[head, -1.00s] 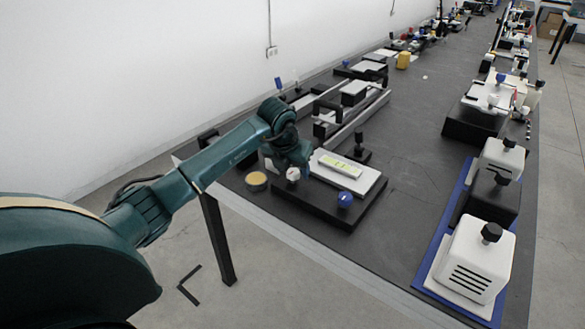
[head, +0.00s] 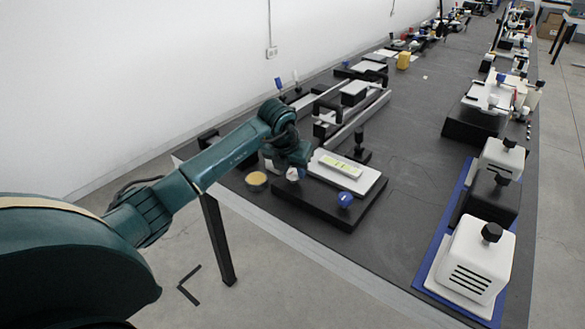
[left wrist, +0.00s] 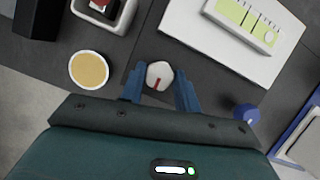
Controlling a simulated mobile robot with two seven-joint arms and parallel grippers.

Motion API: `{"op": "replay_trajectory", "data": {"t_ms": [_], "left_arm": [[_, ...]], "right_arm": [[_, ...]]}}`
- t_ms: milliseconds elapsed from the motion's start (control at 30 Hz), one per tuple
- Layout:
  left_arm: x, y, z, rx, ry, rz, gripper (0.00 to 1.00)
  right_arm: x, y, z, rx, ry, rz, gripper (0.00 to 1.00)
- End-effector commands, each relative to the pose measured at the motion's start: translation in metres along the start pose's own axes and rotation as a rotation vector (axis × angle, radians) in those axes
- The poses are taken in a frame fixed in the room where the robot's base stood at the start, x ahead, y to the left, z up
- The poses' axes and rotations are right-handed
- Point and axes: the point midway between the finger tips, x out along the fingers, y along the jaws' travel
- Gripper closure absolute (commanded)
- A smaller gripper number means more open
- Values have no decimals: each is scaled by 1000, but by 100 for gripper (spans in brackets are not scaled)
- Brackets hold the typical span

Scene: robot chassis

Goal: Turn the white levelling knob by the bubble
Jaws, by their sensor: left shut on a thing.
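The white levelling knob (left wrist: 159,76) with a red mark sits between the blue fingers of my left gripper (left wrist: 160,90) in the left wrist view. In the head view the knob (head: 293,174) shows just below my left gripper (head: 291,168), at the near left of a black base (head: 325,210). The gripper is shut on the knob. The bubble level (head: 341,167), a yellow-green vial in a pale bar, lies on a white plate (head: 368,182) on that base. A blue knob (head: 344,200) stands at the base's front corner. My right gripper is not in view.
A round tan-topped dish (head: 256,180) stands left of the base, and a black upright post (head: 359,143) stands behind it. White and black boxed devices (head: 474,262) line a blue mat on the right. The dark tabletop between is clear.

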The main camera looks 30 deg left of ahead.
Motion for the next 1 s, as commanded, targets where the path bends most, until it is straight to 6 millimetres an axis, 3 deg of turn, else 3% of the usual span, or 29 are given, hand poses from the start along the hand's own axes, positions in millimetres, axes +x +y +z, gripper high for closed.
{"op": "replay_trajectory", "data": {"t_ms": [367,1000], "left_arm": [[0,2,0,130,0,-53,91],[1,5,3,672,-4,-279,91]], "right_arm": [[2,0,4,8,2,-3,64],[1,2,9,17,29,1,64]]}}
